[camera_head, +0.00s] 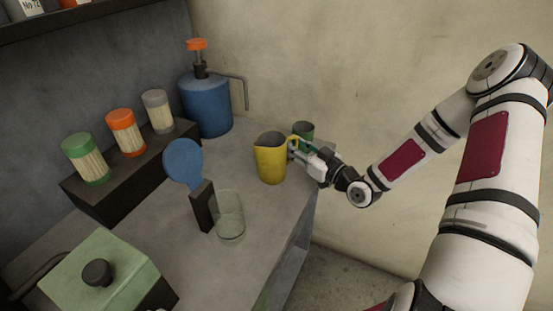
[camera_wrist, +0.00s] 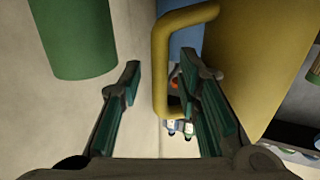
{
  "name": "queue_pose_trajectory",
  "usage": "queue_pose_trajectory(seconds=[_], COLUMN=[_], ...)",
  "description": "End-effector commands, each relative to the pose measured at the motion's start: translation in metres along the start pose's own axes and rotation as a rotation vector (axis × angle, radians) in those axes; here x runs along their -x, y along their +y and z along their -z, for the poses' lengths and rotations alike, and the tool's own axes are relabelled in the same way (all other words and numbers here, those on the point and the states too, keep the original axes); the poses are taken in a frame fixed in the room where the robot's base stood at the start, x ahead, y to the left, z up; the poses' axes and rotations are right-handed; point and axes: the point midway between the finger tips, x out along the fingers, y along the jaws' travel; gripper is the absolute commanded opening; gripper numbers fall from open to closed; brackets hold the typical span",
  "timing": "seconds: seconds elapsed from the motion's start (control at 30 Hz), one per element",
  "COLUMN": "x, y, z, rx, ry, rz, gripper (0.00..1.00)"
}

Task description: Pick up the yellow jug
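The yellow jug (camera_head: 271,160) stands upright near the right edge of the grey counter, its handle on the side facing my gripper. My gripper (camera_head: 301,148) is beside the jug at handle height. In the wrist view the jug's body (camera_wrist: 262,50) fills the upper right, and its handle (camera_wrist: 162,70) reaches down toward the gap between the two fingers of my gripper (camera_wrist: 158,90). The fingers are apart, with the handle's near part between or just beyond their tips. I cannot tell whether a finger touches the handle.
A green cup (camera_head: 303,130) stands close behind my gripper; it also shows in the wrist view (camera_wrist: 72,38). A clear glass (camera_head: 229,215) and a blue paddle-shaped object (camera_head: 184,163) stand in front. A blue pump bottle (camera_head: 206,104) and a rack (camera_head: 130,178) with jars are left.

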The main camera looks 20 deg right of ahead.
Motion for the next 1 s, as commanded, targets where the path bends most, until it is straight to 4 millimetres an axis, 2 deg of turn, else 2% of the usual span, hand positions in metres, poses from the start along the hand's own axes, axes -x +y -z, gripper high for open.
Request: queue_pose_trajectory(seconds=[0.03, 0.1, 0.67, 1.0], x=[0.0, 0.0, 0.0, 0.0], y=[0.0, 0.0, 0.0, 0.0], z=[0.0, 0.0, 0.003, 0.021], rx=[0.0, 0.0, 0.001, 0.003], ry=[0.0, 0.0, 0.002, 0.003], rz=[0.0, 0.0, 0.0, 0.001], gripper=[0.14, 0.0, 0.0, 0.0])
